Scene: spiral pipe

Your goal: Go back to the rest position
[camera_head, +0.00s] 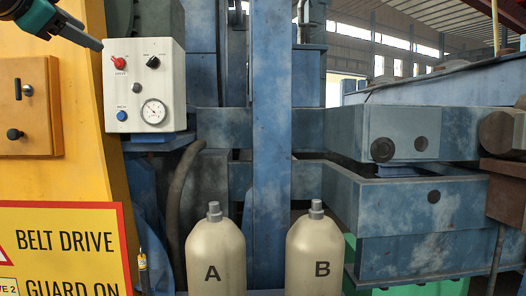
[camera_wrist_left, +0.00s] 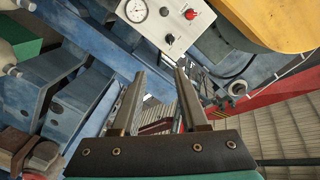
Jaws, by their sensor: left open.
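My left gripper (camera_head: 84,38) is at the top left of the head view, in front of the yellow panel and just left of the white control box (camera_head: 145,85). In the left wrist view my left gripper (camera_wrist_left: 159,74) has its two fingers apart with nothing held between them. The control box (camera_wrist_left: 172,38) shows past the fingertips there, apart from them. It carries a red knob, black knobs, a blue button and a round gauge. My right gripper is in neither view.
Two beige cylinders, A (camera_head: 214,252) and B (camera_head: 314,252), stand upright below. A blue upright beam (camera_head: 270,130) rises between them. Blue machine blocks (camera_head: 420,200) fill the right. A yellow belt drive sign (camera_head: 62,245) is at lower left. A dark hose (camera_head: 175,205) hangs left of cylinder A.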

